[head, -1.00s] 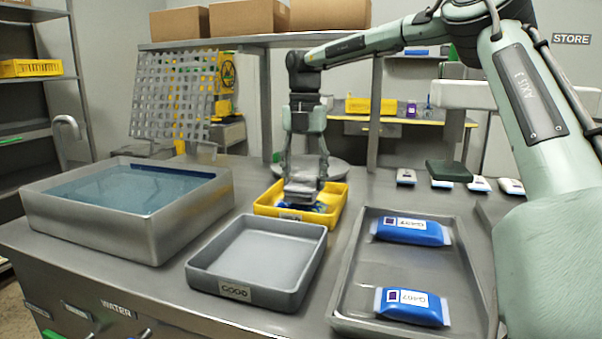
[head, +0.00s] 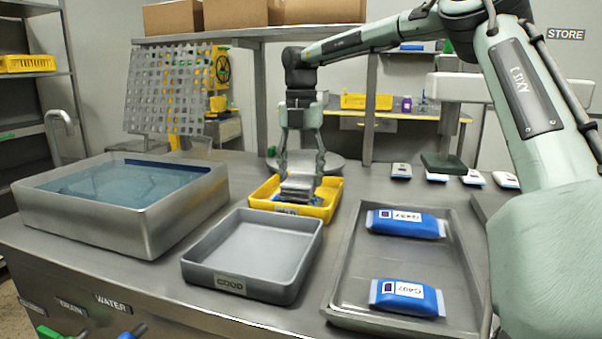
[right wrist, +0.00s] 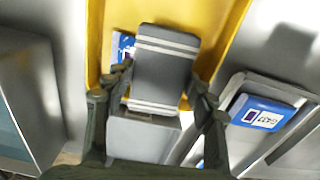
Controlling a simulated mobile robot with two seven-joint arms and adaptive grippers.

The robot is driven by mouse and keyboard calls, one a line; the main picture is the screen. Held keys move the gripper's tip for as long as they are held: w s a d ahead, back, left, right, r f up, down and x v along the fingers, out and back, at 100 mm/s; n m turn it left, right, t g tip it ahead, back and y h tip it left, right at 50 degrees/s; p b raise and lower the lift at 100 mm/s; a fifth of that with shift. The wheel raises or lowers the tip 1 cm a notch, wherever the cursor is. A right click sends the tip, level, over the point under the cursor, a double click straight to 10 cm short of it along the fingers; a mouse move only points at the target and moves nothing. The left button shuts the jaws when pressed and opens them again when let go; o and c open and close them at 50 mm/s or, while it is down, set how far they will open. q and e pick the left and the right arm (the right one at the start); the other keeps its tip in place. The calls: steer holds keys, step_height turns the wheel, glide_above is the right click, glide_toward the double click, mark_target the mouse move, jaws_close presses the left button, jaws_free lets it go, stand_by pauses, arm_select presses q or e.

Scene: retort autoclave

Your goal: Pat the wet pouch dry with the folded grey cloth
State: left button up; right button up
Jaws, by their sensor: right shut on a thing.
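The folded grey cloth (head: 299,187) is held by my right gripper (head: 302,175) over the yellow tray (head: 325,201). In the right wrist view the cloth (right wrist: 162,65), grey with pale stripes, sits between the fingers of my right gripper (right wrist: 155,105). A blue pouch (right wrist: 122,47) with a white label lies in the yellow tray (right wrist: 222,45), partly hidden under the cloth. In the head view only a little blue shows beside the cloth. I cannot tell whether the cloth presses on the pouch. My left gripper is not in view.
A grey tray marked GOOD (head: 205,278) stands in front of the yellow tray. A metal tray (head: 340,285) at right holds two blue pouches, one near the back (head: 405,224) and one in front (head: 407,298). A water basin (head: 90,222) is at left. A perforated rack (head: 165,90) stands behind it.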

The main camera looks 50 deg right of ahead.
steer(key=shift+f+b, duration=0.3)
steer(key=shift+f, duration=0.25)
stand_by(0.7)
steer(key=shift+r, duration=0.1)
step_height(320, 180, up, 5)
steer(key=p, duration=0.4)
steer(key=shift+r, duration=0.95)
steer(key=shift+f, duration=0.1)
steer(key=shift+w+a+f+b, duration=0.25)
steer(key=shift+w+f, duration=0.1)
steer(key=shift+f, duration=0.6)
steer(key=shift+w+a+f+b, duration=0.1)
steer(key=shift+w+f+b, duration=0.25)
steer(key=shift+f, duration=0.6)
steer(key=shift+w+a+f+b, duration=0.2)
steer(key=shift+w+f, duration=0.2)
steer(key=shift+f, duration=0.55)
steer(key=shift+f+b, duration=0.3)
steer(key=shift+f, duration=0.25)
